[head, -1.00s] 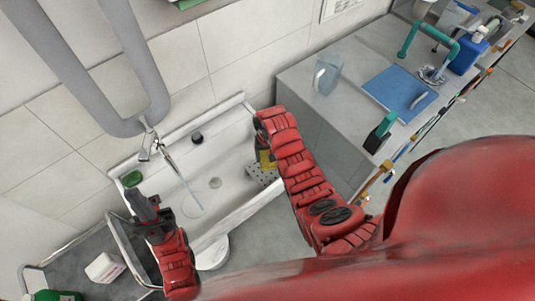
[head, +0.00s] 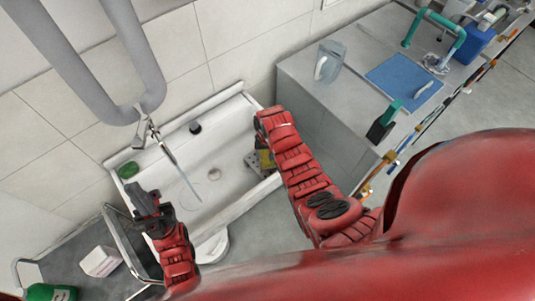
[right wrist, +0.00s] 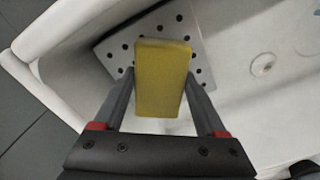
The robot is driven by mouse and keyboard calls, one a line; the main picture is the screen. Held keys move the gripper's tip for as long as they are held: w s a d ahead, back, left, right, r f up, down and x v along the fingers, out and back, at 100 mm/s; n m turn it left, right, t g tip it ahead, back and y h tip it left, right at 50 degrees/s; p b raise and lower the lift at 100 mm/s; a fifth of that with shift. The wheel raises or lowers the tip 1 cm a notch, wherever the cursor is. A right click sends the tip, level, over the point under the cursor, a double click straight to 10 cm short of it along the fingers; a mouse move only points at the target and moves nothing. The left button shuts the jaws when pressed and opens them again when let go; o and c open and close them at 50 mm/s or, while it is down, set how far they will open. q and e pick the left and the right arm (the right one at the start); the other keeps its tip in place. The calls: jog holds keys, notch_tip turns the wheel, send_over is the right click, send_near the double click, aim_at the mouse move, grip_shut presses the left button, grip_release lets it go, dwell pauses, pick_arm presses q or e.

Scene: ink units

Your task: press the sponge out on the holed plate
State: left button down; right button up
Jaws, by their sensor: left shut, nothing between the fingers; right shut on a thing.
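The yellow sponge (right wrist: 163,75) is between the fingers of my right gripper (right wrist: 160,88), which is shut on it. In the right wrist view the sponge covers the middle of the grey holed plate (right wrist: 116,46); whether they touch I cannot tell. In the head view the plate (head: 251,161) lies at the right end of the sink, and the sponge (head: 265,159) shows partly beside my right arm, which hides most of that gripper. My left gripper (head: 145,200) is shut and empty at the sink's left front edge.
The white sink (head: 225,130) has a drain (head: 214,174) in its middle and a tap (head: 150,135) over its left part. A green item (head: 128,170) and a black round item (head: 195,127) are by the rim. A grey counter (head: 310,85) stands to the right.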

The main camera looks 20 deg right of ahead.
jog(key=shift+f+b, duration=1.05)
jog(key=shift+f, duration=0.2)
dwell(2.7)
jog(key=shift+r, duration=0.1)
dwell(0.4)
jog(key=shift+r+p, duration=1)
jog(key=shift+r, duration=0.4)
jog(key=shift+r+p, duration=1.05)
jog(key=shift+r, duration=1.05)
jog(key=shift+w+f, duration=0.1)
